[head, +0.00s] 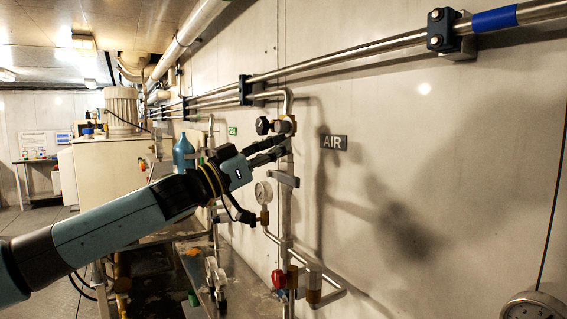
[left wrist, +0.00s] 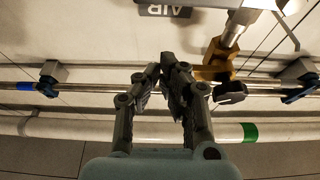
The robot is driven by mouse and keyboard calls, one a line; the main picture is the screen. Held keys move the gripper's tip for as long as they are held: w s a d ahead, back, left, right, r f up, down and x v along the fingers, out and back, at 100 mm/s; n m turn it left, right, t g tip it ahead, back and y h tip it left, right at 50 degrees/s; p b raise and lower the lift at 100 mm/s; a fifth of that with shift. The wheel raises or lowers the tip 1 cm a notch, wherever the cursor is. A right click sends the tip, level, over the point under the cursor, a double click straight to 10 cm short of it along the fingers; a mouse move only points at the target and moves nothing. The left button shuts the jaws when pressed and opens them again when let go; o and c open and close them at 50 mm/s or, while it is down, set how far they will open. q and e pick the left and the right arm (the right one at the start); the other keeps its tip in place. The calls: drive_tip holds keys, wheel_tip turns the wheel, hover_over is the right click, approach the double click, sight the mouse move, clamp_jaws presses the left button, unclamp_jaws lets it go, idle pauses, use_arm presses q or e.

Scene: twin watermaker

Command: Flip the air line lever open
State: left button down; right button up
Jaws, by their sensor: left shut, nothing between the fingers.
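The air line is the vertical metal pipe (head: 286,205) on the wall, left of the AIR sign (head: 333,142). A brass valve (head: 283,126) with a dark round end (head: 262,126) sits near its top. In the left wrist view the brass valve (left wrist: 220,60) is right of my fingers, with a dark part (left wrist: 231,93) beside it. I cannot clearly tell which part is the lever. My left gripper (head: 283,146) is shut and empty, with its fingertips just below the valve in the head view. In the left wrist view its fingertips (left wrist: 170,72) show apart from the brass valve. My right gripper is out of view.
A red knob (head: 278,279) is lower on the pipework. Horizontal pipes (head: 340,58) run along the wall above. The wall right of the AIR sign is mostly bare. A blue bottle (head: 183,154) stands behind my arm.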

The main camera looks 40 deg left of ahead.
sight(281, 177)
use_arm(q)
drive_tip(key=f, duration=0.2)
drive_tip(key=w+f, duration=0.1)
drive_tip(key=shift+d+f+p, duration=0.25)
drive_tip(key=shift+f+p, duration=0.05)
drive_tip(key=shift+f, duration=0.1)
drive_tip(key=shift+f, duration=0.1)
